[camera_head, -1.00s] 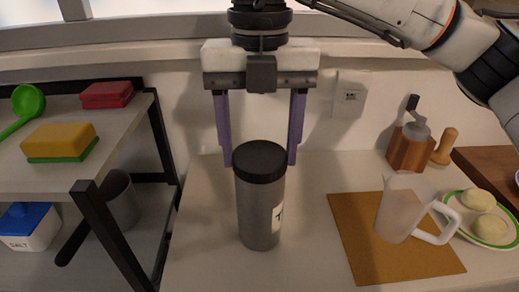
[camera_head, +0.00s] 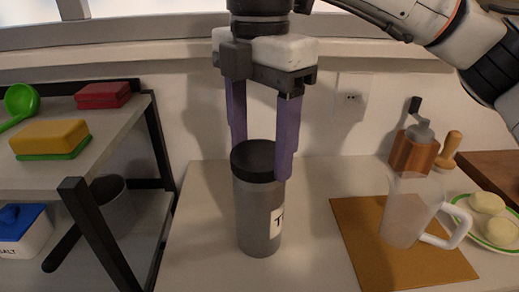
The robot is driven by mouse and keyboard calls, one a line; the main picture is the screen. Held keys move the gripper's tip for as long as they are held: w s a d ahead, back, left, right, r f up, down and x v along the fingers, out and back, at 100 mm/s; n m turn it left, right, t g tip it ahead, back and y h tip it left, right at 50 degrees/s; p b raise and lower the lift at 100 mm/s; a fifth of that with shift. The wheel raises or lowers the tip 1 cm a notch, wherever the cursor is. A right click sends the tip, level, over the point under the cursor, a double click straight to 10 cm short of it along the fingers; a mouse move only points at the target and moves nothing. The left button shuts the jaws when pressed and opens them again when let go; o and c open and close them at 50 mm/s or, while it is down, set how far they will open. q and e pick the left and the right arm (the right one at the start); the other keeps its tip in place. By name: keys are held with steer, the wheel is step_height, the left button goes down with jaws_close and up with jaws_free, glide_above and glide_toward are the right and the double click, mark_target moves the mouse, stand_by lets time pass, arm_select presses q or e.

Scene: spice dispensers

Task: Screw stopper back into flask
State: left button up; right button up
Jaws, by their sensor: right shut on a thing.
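The flask (camera_head: 257,220) is a tall grey cylinder with a white label on its right side, standing upright on the counter. The dark stopper (camera_head: 253,157) sits on its top; I cannot tell how tightly it is seated. My right gripper (camera_head: 262,165) comes from above with its purple fingers on either side of the stopper and is shut on it. The near finger covers the stopper's right edge, and the far finger is partly hidden behind it. My left gripper is out of view.
A brown mat (camera_head: 375,262) with a frosted jug (camera_head: 405,215) lies to the right. A wooden grinder (camera_head: 414,152) and a plate (camera_head: 498,236) stand beyond. A black-framed shelf (camera_head: 90,215) with sponges stands left. The counter just around the flask is clear.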

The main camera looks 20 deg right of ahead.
steer(key=m+b, duration=0.1)
steer(key=m, duration=0.2)
steer(key=shift+m, duration=0.4)
